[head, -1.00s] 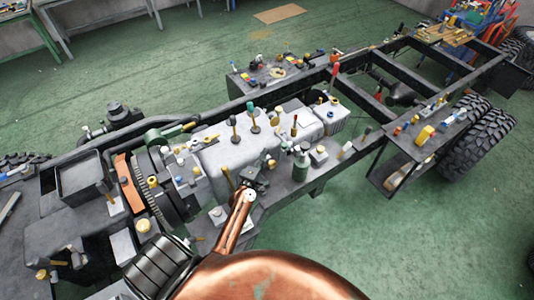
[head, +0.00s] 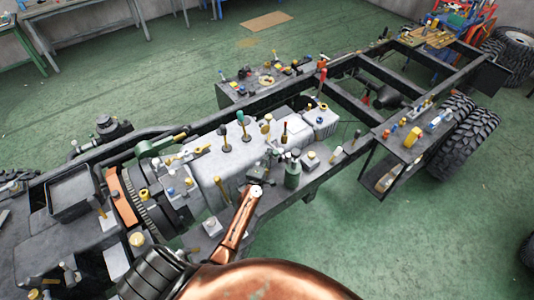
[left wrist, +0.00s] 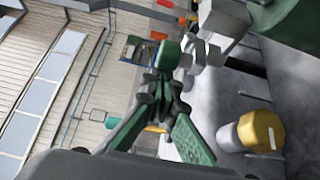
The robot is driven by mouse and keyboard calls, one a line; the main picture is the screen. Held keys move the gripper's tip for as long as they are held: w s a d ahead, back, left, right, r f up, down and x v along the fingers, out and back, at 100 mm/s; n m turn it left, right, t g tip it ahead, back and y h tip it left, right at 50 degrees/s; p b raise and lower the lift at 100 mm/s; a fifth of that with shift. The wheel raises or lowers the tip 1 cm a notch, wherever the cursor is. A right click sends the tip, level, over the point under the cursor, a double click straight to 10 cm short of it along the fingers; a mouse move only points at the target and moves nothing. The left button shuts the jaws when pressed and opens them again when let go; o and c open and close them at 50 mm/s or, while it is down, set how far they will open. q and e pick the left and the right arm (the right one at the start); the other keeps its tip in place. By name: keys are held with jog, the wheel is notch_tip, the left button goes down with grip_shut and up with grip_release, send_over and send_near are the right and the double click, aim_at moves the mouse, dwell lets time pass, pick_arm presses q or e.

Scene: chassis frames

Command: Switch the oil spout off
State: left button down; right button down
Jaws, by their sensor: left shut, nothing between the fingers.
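My left gripper (head: 262,170) is shut and empty above the near side of the chassis, beside the grey engine block (head: 228,165). In the left wrist view its green and dark fingers (left wrist: 168,72) come together in front of small grey fittings (left wrist: 205,50). A dark green bottle-like can (head: 292,172) stands just right of the gripper in the head view; I cannot tell whether it is the oil spout. A yellow-capped grey cylinder (left wrist: 258,132) is at the right in the left wrist view. No switch position can be made out. My right gripper is out of view.
The black chassis frame (head: 352,102) runs from lower left to upper right, crowded with upright levers and small parts. A side shelf (head: 385,165) holds several items near the wheels (head: 468,135).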

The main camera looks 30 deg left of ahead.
pick_arm(q)
jog(key=s+d+p, duration=0.2)
jog(key=s+d, duration=0.1)
jog(key=d, duration=0.6)
jog(key=shift+s, duration=0.3)
jog(key=shift+d, duration=0.1)
jog(key=a, duration=0.4)
jog(key=shift+w+b, duration=0.25)
jog(key=shift+b, duration=0.05)
jog(key=v, duration=1)
jog(key=shift+a+b, duration=0.3)
jog(key=shift+b, duration=0.1)
